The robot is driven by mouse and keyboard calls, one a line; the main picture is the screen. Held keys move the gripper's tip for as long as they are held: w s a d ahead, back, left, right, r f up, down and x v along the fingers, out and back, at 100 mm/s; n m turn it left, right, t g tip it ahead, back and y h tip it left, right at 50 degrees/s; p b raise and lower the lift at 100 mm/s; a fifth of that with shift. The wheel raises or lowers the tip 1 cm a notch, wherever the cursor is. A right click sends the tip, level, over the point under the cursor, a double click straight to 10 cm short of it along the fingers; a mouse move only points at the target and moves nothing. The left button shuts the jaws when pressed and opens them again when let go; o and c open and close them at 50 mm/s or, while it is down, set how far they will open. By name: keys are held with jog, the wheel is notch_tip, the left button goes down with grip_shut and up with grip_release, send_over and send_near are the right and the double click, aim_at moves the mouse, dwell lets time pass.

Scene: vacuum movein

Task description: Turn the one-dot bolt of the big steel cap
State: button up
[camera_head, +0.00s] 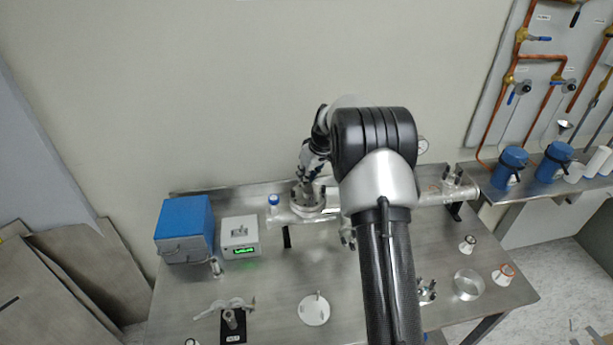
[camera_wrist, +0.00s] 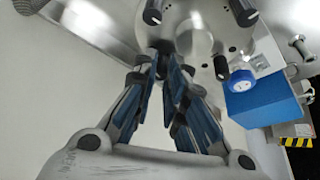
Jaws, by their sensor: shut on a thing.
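The big steel cap (camera_head: 304,207) sits on the horizontal steel and glass tube at the back of the bench. In the wrist view the cap (camera_wrist: 195,42) is a round steel plate with several black-knobbed bolts around its edge. Dot marks on them cannot be read. One knob (camera_wrist: 153,12) is at upper left, one (camera_wrist: 244,11) at upper right and one (camera_wrist: 221,68) at lower right. My gripper (camera_head: 310,185) is over the cap. In the wrist view its fingers (camera_wrist: 168,65) are closed together at the cap's near edge; the bolt between them is mostly hidden.
A blue-capped bottle (camera_head: 273,202) stands close left of the cap. A blue box (camera_head: 184,228) and a grey device with a green display (camera_head: 240,238) are further left. A white disc (camera_head: 314,311) and small glassware lie in front. My arm hides the tube's middle.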

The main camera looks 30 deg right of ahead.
jog(key=shift+m, duration=0.4)
grip_shut()
jog(key=m+p, duration=0.1)
jog(key=m+h+p, duration=0.1)
jog(key=m, duration=0.1)
jog(key=m+h+p, duration=0.1)
jog(key=shift+a+r+m, duration=0.1)
jog(key=shift+a+m, duration=0.15)
jog(key=shift+m, duration=0.05)
jog(key=shift+m+h, duration=0.5)
jog(key=shift+m, duration=0.7)
jog(key=shift+w+m+g+h+b, duration=0.1)
jog(key=shift+m+g+h+b, duration=0.25)
jog(key=shift+m+b, duration=0.7)
jog(key=shift+m, duration=0.45)
jog(key=o, duration=0.7)
grip_release()
